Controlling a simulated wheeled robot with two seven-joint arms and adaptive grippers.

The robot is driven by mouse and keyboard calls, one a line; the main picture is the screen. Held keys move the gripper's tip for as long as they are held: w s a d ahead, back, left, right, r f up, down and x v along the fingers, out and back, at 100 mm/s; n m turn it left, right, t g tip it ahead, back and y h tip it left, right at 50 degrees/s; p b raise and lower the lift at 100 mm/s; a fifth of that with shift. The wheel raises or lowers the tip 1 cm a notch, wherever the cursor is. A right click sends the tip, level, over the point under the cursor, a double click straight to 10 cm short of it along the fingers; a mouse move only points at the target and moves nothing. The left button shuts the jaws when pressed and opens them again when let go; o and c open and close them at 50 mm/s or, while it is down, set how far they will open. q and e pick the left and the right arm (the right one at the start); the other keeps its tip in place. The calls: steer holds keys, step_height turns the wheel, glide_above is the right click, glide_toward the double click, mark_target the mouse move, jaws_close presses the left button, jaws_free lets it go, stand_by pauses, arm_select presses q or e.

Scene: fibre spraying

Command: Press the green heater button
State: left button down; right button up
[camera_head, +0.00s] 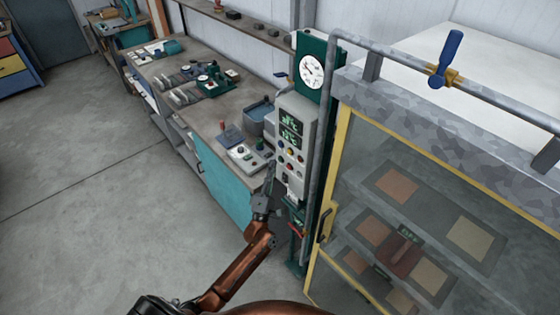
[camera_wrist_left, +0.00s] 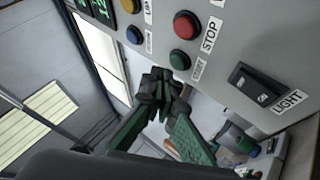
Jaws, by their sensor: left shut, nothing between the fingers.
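The grey control box (camera_head: 295,112) with two green-lit displays stands beside the glass-doored cabinet. In the left wrist view a round green button (camera_wrist_left: 180,60) sits on its panel, below a red button (camera_wrist_left: 186,25) labelled STOP. My left gripper (camera_wrist_left: 163,80) is shut and empty, its fingertips close to the green button's lower left edge. I cannot tell if they touch it. In the head view the left gripper (camera_head: 270,170) reaches up at the left side of the box.
A blue button (camera_wrist_left: 134,35), a yellow button (camera_wrist_left: 131,5) and a black LIGHT switch (camera_wrist_left: 258,88) share the panel. The cabinet's yellow-framed door (camera_head: 328,180) is at the right. A workbench (camera_head: 210,115) with tools runs behind my arm; the floor at left is clear.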

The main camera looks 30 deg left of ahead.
arm_select(q)
steer(key=shift+w, duration=0.1)
steer(key=shift+w+d, duration=0.15)
steer(key=shift+w, duration=0.15)
steer(key=shift+w+d+b, duration=0.2)
steer(key=shift+w+b, duration=0.15)
steer(key=shift+w, duration=0.05)
stand_by(0.9)
steer(key=shift+s, duration=0.15)
stand_by(0.3)
steer(key=shift+s+a, duration=0.35)
steer(key=shift+s, duration=0.3)
steer(key=shift+s+a+p, duration=0.25)
steer(key=shift+s+a, duration=0.05)
steer(key=shift+s, duration=0.45)
steer(key=shift+s+a+p, duration=0.2)
steer(key=shift+s+a, duration=0.15)
steer(key=shift+s, duration=0.45)
steer(key=shift+s+a+p, duration=0.25)
steer(key=shift+s+a, duration=0.05)
steer(key=shift+s, duration=0.45)
